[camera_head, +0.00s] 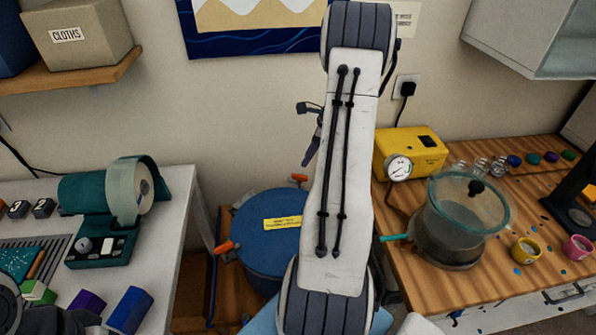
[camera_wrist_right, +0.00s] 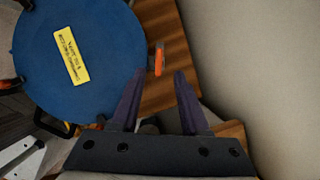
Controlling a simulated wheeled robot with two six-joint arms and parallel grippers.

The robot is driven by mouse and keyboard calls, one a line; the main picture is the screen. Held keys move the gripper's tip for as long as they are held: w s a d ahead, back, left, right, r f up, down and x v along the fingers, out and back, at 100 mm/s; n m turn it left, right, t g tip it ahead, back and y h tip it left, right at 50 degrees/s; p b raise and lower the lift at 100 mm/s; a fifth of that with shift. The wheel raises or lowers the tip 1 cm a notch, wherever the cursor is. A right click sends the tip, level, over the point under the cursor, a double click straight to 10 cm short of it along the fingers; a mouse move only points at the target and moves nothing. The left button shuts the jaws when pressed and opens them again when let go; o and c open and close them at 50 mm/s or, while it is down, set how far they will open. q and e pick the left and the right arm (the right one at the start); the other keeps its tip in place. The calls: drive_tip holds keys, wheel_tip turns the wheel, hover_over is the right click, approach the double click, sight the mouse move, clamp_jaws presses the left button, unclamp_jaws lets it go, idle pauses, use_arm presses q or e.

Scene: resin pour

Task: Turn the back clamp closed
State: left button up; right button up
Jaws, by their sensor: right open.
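A blue round lid (camera_head: 262,235) with a yellow label covers a pot standing low between the two worktops. It also shows in the right wrist view (camera_wrist_right: 110,45). The back clamp (camera_head: 299,178), with an orange handle, sits at the lid's wall-side rim. My right gripper (camera_head: 310,150) is open and empty, with dark purple fingers. It is close to the handle; I cannot tell if they touch.
Another orange-handled clamp (camera_head: 225,247) is on the lid's left side. A yellow pump (camera_head: 410,152) with a gauge and a glass chamber (camera_head: 462,215) stand on the right bench. The wall is close behind the pot.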

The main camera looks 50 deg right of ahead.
sight(298, 175)
drive_tip(key=p+x, duration=0.1)
drive_tip(key=x, duration=0.7)
drive_tip(key=shift+w+f, duration=0.1)
drive_tip(key=shift+f, duration=0.05)
clamp_jaws()
